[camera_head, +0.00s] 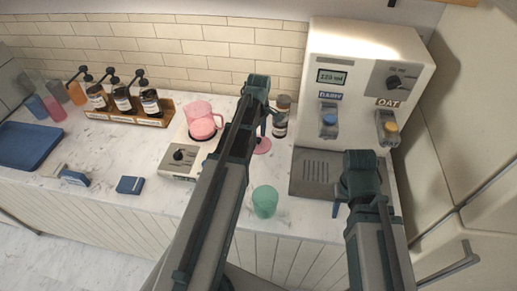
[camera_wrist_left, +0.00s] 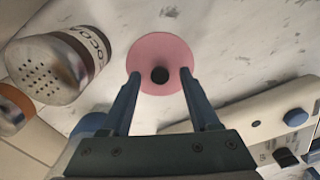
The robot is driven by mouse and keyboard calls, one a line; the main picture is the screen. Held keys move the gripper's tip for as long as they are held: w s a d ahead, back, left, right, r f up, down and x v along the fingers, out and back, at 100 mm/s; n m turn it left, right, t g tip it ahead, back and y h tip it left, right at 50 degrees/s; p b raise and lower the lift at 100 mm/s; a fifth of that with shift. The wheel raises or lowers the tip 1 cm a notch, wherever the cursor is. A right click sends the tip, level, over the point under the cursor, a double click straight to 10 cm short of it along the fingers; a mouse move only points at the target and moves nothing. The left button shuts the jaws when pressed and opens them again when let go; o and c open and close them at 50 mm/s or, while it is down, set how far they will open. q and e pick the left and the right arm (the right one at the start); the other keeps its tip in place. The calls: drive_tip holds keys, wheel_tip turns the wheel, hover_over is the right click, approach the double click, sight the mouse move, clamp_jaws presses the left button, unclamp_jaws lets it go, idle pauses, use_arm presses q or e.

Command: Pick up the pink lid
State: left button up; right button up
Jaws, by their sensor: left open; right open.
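The pink lid (camera_wrist_left: 160,52) is a flat disc with a dark round knob at its centre. It lies on the marble counter, and in the head view the lid (camera_head: 263,146) shows partly behind my left arm. My left gripper (camera_wrist_left: 158,80) is open, with its two fingertips at either side of the lid's near part in the wrist view. The knob sits between the fingertip lines. I cannot tell whether the fingers touch the lid. In the head view my left gripper (camera_head: 264,125) is above the counter by the lid. My right gripper (camera_head: 362,205) is open near the dispenser's drip tray.
A cocoa shaker (camera_head: 281,116) stands close to the lid, also in the wrist view (camera_wrist_left: 62,62). The milk dispenser (camera_head: 350,90) is at right. A green cup (camera_head: 265,201) is near the front edge.

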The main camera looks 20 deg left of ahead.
use_arm(q)
drive_tip(key=shift+f, duration=0.1)
use_arm(e)
drive_tip(key=shift+f, duration=0.15)
use_arm(q)
clamp_jaws()
drive_tip(key=shift+p, duration=0.3)
use_arm(e)
drive_tip(key=shift+r, duration=0.2)
